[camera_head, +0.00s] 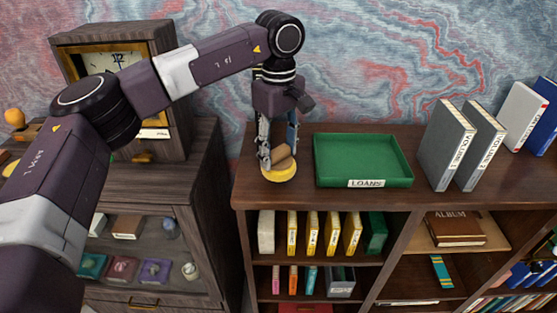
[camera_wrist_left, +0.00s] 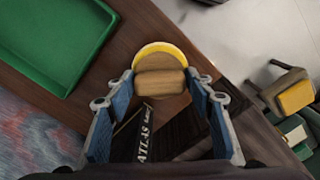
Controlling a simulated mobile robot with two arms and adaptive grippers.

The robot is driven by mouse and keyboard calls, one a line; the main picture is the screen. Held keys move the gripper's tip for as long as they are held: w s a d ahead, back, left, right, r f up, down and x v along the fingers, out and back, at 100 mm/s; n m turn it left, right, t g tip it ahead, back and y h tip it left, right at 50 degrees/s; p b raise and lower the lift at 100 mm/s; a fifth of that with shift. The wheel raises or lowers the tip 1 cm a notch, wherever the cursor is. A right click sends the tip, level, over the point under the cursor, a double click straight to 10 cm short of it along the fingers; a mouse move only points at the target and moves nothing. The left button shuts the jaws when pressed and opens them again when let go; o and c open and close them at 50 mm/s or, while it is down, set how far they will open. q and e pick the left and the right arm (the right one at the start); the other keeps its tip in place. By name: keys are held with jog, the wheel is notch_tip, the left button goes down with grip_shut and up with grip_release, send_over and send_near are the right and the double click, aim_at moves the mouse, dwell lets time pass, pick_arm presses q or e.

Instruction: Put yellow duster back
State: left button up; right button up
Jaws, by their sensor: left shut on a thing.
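The yellow duster (camera_head: 280,174) has a round yellow base and a tan block-like grip on top. It is at the left end of the bookcase top, left of the green tray. I cannot tell if its base touches the wood. My left gripper (camera_head: 279,150) points down over it and is shut on its tan grip. In the left wrist view the duster (camera_wrist_left: 160,60) sits between the fingertips of the left gripper (camera_wrist_left: 160,84), its yellow rim showing beyond the grip. My right gripper is not in view.
A green tray (camera_head: 363,181) labelled LOANS lies just right of the duster; it is empty. Grey volumes (camera_head: 447,145) stand farther right. A dark cabinet with a clock (camera_head: 110,62) stands left, across a gap. The wood between tray and volumes is clear.

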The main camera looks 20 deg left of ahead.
aim_at(279, 163)
pick_arm(q)
notch_tip(279, 163, down, 4)
jog(key=shift+r+p, duration=0.2)
jog(key=shift+p, duration=0.35)
jog(key=o, duration=0.6)
jog(key=shift+f, duration=0.15)
jog(key=shift+c, duration=0.2)
jog(key=o, duration=0.5)
jog(key=shift+c, duration=0.2)
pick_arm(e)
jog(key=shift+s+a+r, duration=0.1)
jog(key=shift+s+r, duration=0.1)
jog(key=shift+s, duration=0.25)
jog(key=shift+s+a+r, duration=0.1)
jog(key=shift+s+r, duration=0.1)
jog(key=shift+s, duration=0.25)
pick_arm(q)
jog(key=shift+w+r+b, duration=0.1)
jog(key=shift+r+b, duration=0.3)
jog(key=shift+r, duration=0.2)
notch_tip(279, 163, up, 11)
jog(key=b, duration=0.3)
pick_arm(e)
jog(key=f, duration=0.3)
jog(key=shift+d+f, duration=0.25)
